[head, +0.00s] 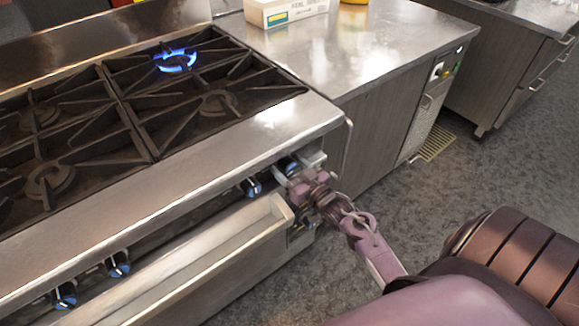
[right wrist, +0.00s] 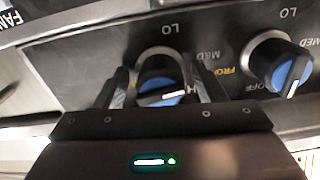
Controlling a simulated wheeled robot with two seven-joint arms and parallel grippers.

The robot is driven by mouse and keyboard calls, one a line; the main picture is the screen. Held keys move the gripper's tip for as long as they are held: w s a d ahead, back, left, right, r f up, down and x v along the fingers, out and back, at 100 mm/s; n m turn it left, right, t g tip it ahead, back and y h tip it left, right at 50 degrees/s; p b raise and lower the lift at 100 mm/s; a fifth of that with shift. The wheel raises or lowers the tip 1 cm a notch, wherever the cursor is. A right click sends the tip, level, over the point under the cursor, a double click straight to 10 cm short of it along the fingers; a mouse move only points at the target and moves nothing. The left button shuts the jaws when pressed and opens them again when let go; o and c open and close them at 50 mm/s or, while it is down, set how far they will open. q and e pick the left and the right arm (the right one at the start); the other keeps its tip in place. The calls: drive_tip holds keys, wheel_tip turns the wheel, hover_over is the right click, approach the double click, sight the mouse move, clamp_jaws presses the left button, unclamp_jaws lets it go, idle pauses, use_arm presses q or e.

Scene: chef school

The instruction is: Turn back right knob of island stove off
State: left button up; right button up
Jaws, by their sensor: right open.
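The island stove's back right burner shows a blue flame (head: 175,60). Its front panel carries several knobs with blue faces. My open right gripper (head: 305,186) is at the rightmost knob (head: 288,167), partly hidden beside it. In the right wrist view, the fingers of my right gripper (right wrist: 162,84) stand on either side of a knob (right wrist: 158,88), which has a white pointer line. Whether they touch it I cannot tell. A second knob (right wrist: 282,72) sits to the right there, outside the fingers. My left gripper is not in view.
An open metal drawer or tray front (head: 180,265) juts out below the knobs, close to my right gripper. A steel counter (head: 350,50) with a white box (head: 288,12) adjoins the stove. Grey floor (head: 400,190) is clear at right.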

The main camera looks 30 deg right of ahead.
drive_tip(key=shift+c, duration=0.2)
drive_tip(key=c, duration=0.9)
drive_tip(key=m+p, duration=0.2)
drive_tip(key=m, duration=0.1)
drive_tip(key=m+p, duration=0.1)
drive_tip(key=shift+r+p, duration=0.25)
drive_tip(key=shift+p, duration=0.05)
drive_tip(key=m+p, duration=0.3)
drive_tip(key=m, duration=0.3)
drive_tip(key=shift+a, duration=0.1)
drive_tip(key=m+p, duration=0.3)
drive_tip(key=m, duration=0.2)
drive_tip(key=m+p, duration=0.2)
drive_tip(key=m, duration=0.3)
